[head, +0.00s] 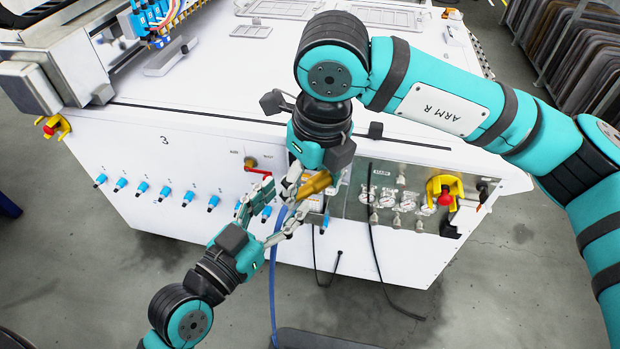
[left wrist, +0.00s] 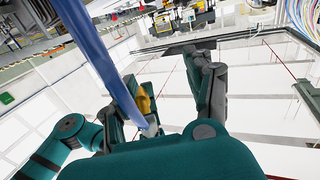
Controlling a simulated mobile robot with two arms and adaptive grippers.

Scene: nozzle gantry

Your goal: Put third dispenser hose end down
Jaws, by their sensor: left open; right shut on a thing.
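The blue hose (head: 272,285) rises from the floor to the front of the white machine. Its brass-coloured end (head: 316,184) is in my right gripper (head: 308,188), which is shut on it. My left gripper (head: 267,218) is just below and to the left, with its fingers apart beside the upper hose. In the left wrist view the hose (left wrist: 108,65) crosses my left gripper (left wrist: 178,92) on its left side, and the brass part (left wrist: 147,100) shows behind the hose. I cannot tell whether the hose touches a left finger.
The white machine (head: 180,190) has a row of blue-tipped fittings (head: 168,190) and a red-handled valve (head: 257,169) along its front. Gauges (head: 390,199) and a red emergency button (head: 445,199) are at the right. Black cables (head: 377,255) hang below. Grey floor in front is mostly clear.

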